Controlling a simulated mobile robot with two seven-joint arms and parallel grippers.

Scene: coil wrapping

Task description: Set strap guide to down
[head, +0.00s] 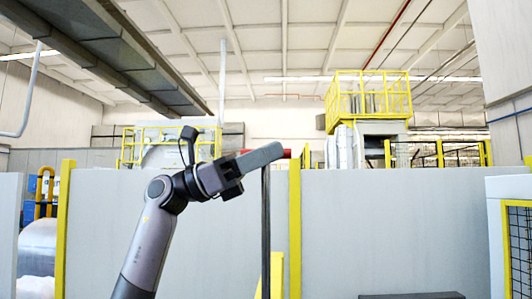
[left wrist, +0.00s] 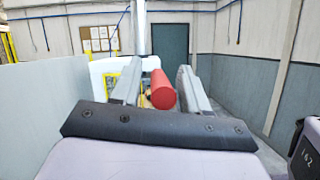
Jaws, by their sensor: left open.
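No part can be made out for certain as the strap guide. My left gripper (head: 264,157) is raised at the middle of the head view, its fingers pointing right. In the left wrist view its two fingers (left wrist: 158,82) are apart, so it is open. A bit of red (head: 296,153) also shows just past the fingertips in the head view. My right gripper is not in view.
A grey wall panel (head: 380,225) with yellow posts (head: 295,230) spans the head view. A thin black upright (head: 265,235) stands below the gripper. A yellow-railed platform (head: 370,97) is behind. A yellow-framed mesh fence (head: 520,240) stands at right. A dark door (left wrist: 170,47) is far ahead in the wrist view.

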